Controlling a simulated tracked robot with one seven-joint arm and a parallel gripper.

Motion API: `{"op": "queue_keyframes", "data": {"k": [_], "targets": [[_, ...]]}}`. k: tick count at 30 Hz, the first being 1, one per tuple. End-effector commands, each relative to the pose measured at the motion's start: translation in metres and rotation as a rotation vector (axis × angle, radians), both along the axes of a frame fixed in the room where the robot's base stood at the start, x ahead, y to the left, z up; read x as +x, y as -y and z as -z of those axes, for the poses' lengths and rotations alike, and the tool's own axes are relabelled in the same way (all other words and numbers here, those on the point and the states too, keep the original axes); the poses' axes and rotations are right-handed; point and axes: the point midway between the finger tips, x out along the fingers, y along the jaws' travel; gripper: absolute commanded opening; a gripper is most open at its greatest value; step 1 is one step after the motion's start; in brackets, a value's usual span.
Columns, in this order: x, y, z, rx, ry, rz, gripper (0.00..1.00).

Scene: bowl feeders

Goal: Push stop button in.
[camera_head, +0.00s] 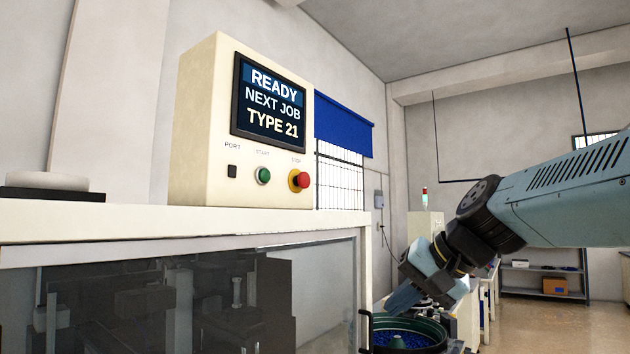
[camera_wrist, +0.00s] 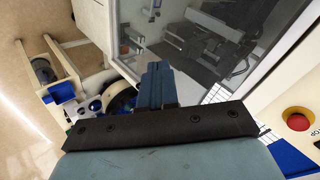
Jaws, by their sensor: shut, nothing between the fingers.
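The stop button (camera_head: 299,180) is a red knob on a yellow collar, low on the right of the cream control box's front face. It also shows at the right edge of the wrist view (camera_wrist: 298,118). My gripper (camera_head: 398,303) points down and to the left, below and to the right of the control box, above a green-rimmed bowl. In the wrist view my gripper (camera_wrist: 158,75) has its blue fingers together with nothing between them. It is well apart from the stop button, and nothing covers the button.
The control box (camera_head: 195,130) stands on a cream cabinet top (camera_head: 130,222) with glass below. Its screen (camera_head: 270,100) reads READY, NEXT JOB, TYPE 21. A green start button (camera_head: 263,176) sits left of stop. The bowl feeder (camera_head: 440,335) holds blue parts.

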Motion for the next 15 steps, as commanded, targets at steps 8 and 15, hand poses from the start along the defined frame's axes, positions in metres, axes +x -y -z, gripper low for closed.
{"op": "queue_keyframes", "data": {"k": [8,15], "targets": [[0.089,-0.024,-0.129,0.495,0.068,0.041,0.00],[0.133,-0.021,-0.208,0.778,0.125,0.039,0.00]]}}
